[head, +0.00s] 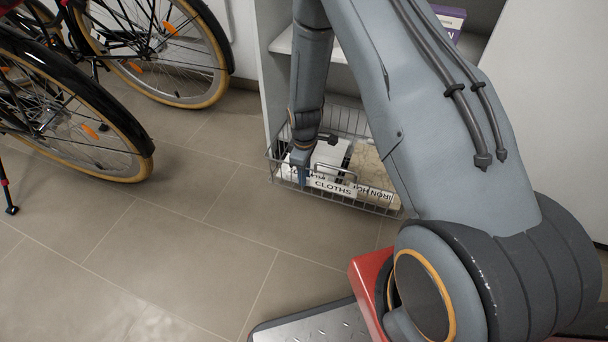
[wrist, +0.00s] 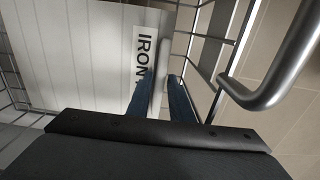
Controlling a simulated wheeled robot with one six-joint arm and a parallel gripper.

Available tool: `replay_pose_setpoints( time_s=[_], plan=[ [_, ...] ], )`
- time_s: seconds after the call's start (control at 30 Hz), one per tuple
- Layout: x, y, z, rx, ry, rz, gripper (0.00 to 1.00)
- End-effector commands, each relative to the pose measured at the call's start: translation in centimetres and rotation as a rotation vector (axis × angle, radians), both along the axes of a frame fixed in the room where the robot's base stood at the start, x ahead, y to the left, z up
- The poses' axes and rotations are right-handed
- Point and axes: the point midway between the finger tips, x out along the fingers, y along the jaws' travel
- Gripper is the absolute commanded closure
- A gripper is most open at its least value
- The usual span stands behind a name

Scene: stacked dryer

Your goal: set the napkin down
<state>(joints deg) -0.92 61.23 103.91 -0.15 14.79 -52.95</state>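My gripper (head: 302,178) points down into a wire basket (head: 368,208) low on the shelf unit, near the basket's left front. In the wrist view its two dark blue fingers (wrist: 160,98) stand a small gap apart. A pale narrow strip (wrist: 159,75) shows between them; I cannot tell whether they grip it. I cannot single out the napkin with certainty. In the head view white and beige contents (head: 366,165) lie in the basket, partly hidden by my arm.
The basket's front bears a "CLOTHS" label (head: 335,187). A metal handle (wrist: 275,90) bends close on the right in the wrist view. A shelf board (head: 285,44) lies above the basket. Bicycles (head: 160,50) stand at left. The tiled floor (head: 190,225) between is clear.

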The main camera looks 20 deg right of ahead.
Motion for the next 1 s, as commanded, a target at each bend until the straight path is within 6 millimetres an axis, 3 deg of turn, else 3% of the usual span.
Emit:
replay_pose_setpoints(
  time_s=[0.27,0.7,1.0],
  plan=[
    [0.0,0.0,0.8,0.000,-0.001,0.000,0.80],
    [0.0,0.0,9.3,0.000,-0.001,0.000,0.80],
    [0.0,0.0,12.1,0.000,0.000,0.000,0.80]
  ],
)
